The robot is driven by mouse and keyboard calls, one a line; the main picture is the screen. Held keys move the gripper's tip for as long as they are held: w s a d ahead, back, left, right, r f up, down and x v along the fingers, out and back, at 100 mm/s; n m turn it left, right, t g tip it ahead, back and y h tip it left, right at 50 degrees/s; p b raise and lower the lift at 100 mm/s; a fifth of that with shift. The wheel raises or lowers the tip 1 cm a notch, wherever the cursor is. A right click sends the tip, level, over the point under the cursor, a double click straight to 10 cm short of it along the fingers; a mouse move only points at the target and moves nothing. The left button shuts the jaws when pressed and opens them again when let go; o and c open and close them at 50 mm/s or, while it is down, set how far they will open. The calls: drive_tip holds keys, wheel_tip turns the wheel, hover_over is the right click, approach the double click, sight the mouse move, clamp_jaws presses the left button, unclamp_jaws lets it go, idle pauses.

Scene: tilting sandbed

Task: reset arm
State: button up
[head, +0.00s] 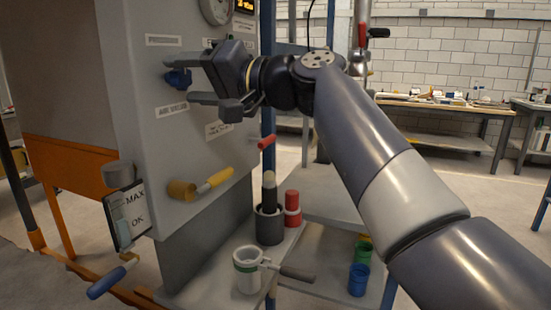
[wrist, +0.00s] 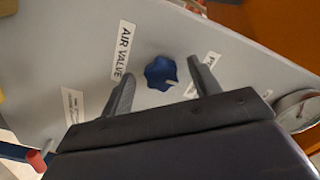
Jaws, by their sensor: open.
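My arm reaches in from the right in the head view. My gripper (head: 184,81) is at the grey panel (head: 140,70), with its fingers spread apart. A blue lobed valve knob (head: 176,78) sits on the panel between the fingertips. In the wrist view the blue knob (wrist: 161,73) shows between the two fingers of my gripper (wrist: 162,72), with a gap on each side. An "AIR VALVE" label (wrist: 124,50) is beside it. Nothing is held in the gripper.
A yellow-handled lever (head: 205,184) and a MAX/OK level gauge (head: 124,214) are lower on the panel. A white cup with a handle (head: 247,270), a dark cylinder (head: 269,221) and a red container (head: 292,208) stand on the shelf below. A round dial (head: 214,10) is above.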

drive_tip(key=m+p, duration=0.6)
drive_tip(key=m, duration=0.1)
drive_tip(key=shift+s+r, duration=0.1)
drive_tip(key=shift+r, duration=0.3)
drive_tip(key=m+p, duration=0.5)
drive_tip(key=shift+r+p, duration=0.1)
drive_tip(key=shift+p, duration=0.25)
drive_tip(key=shift+m+p, duration=0.9)
drive_tip(key=shift+m, duration=0.2)
drive_tip(key=shift+f, duration=0.2)
